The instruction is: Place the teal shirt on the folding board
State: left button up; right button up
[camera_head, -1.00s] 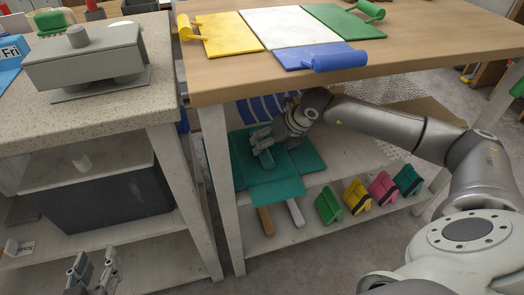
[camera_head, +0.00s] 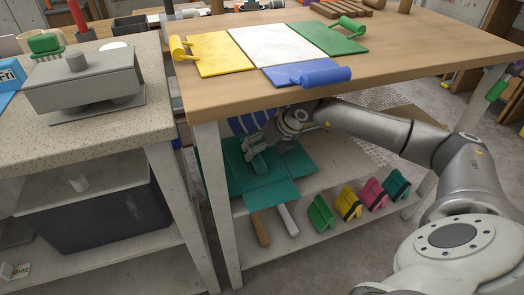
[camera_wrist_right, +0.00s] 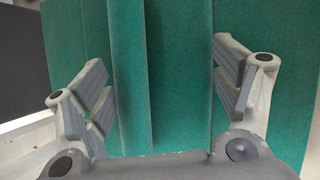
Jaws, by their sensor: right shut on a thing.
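The teal shirt (camera_head: 270,192), flat and panel-like, lies on the shelf under the wooden table. It fills most of the right wrist view (camera_wrist_right: 180,70), with a raised fold standing between the fingers. My right gripper (camera_head: 259,160) reaches in beneath the tabletop and is shut on the shirt near its middle. Its two fingers (camera_wrist_right: 163,95) stand apart on either side of the fold. The folding board lies on the tabletop, with yellow, white (camera_head: 283,45), green and blue panels; the coloured ones have roller-like handles. My left gripper is out of view.
The tabletop edge (camera_head: 350,88) and the white front leg (camera_head: 217,200) stand close around my right arm. Green, yellow, pink and teal clip-like pieces (camera_head: 349,203) line the shelf front. A speckled counter (camera_head: 70,125) with a grey box stands left.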

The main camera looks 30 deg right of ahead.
aim_at(273, 41)
jog(key=k, duration=0.55)
jog(key=k+l, duration=0.2)
jog(key=k, duration=0.25)
jog(key=j+z, duration=0.05)
